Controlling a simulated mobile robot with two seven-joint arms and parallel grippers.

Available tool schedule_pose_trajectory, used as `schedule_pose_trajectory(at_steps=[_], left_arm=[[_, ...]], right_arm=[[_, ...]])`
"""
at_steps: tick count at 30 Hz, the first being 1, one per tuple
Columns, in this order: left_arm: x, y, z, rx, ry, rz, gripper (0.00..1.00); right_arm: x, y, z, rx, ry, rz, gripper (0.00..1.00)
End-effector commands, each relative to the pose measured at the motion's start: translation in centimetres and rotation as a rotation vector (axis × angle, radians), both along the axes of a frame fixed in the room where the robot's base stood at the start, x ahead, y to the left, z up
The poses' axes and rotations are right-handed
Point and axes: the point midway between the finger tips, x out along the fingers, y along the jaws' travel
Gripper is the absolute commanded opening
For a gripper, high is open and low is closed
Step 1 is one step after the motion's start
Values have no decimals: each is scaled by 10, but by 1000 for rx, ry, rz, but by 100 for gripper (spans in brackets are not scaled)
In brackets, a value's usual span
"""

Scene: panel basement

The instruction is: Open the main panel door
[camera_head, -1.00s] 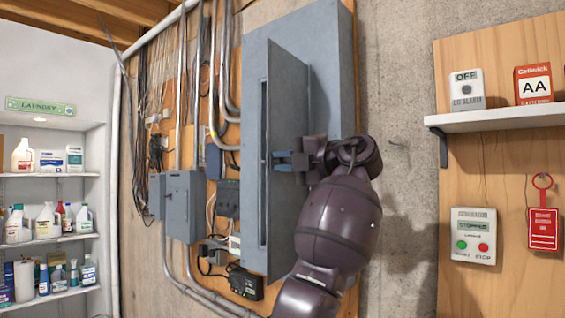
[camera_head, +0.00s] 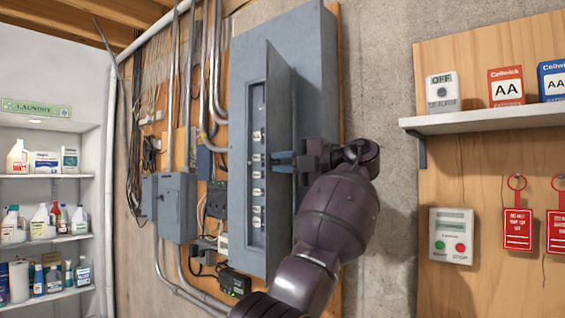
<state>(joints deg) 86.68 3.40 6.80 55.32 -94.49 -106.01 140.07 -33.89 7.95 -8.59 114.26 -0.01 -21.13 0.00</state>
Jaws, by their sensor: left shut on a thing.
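The main electrical panel (camera_head: 246,90) is a tall grey-blue box on the wall, slightly left of centre. Its door (camera_head: 281,110) stands partly open, swung out toward me. Through the gap on its left, a column of breakers (camera_head: 257,190) shows inside. My left gripper (camera_head: 282,161) is at the door about mid-height, its blue fingers shut on the door's edge. My dark arm comes up from below and hides the panel's lower right part. My right gripper is not in view.
A smaller grey box (camera_head: 177,207), conduits and cables fill the wall to the left. A wooden board with a shelf (camera_head: 480,120), a generator control (camera_head: 451,236) and red tags (camera_head: 517,228) is at right. Laundry shelves (camera_head: 50,178) stand far left.

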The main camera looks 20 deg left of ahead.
Motion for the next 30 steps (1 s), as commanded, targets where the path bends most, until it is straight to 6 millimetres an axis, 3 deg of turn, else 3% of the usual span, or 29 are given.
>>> schedule_pose_trajectory(at_steps=[6, 7, 11, 22, 30], left_arm=[[0, 0, 2, 2, -2, -2, 0], [0, 0, 2, 2, -2, -2, 21], [0, 0, 1, 2, -2, -2, 41], [0, -5, 0, 1, 0, -2, 42], [1, -46, 0, 3, 1, -5, 42]], right_arm=[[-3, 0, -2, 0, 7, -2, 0], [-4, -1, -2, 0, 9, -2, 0], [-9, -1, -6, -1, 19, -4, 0], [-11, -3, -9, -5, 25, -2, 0], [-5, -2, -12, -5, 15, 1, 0]])
